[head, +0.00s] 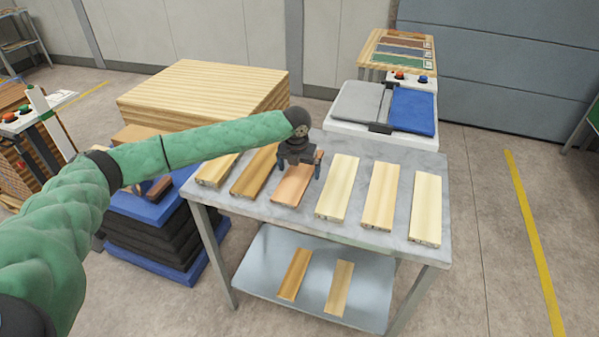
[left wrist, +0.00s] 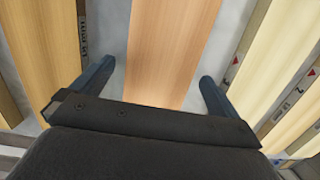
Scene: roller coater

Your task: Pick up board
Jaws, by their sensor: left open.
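Several wooden boards lie in a row on the grey table (head: 262,211). My left gripper (head: 299,172) is over the reddish-brown board (head: 290,191), third from the left. In the left wrist view this board (left wrist: 165,55) lies between the two open fingers (left wrist: 155,82), one on each side, with nothing gripped. A darker tan board (head: 254,172) lies to its left and a pale board (head: 337,188) to its right. Two more pale boards (head: 380,197) (head: 425,210) lie farther right. My right gripper is not in view.
Two boards (head: 294,274) (head: 339,288) lie on the lower shelf (head: 262,262). Behind the table stand a large wood stack (head: 205,90) and a machine with a blue pad (head: 412,112). A blue-topped dark stack (head: 150,235) is at the left. Open floor lies to the right.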

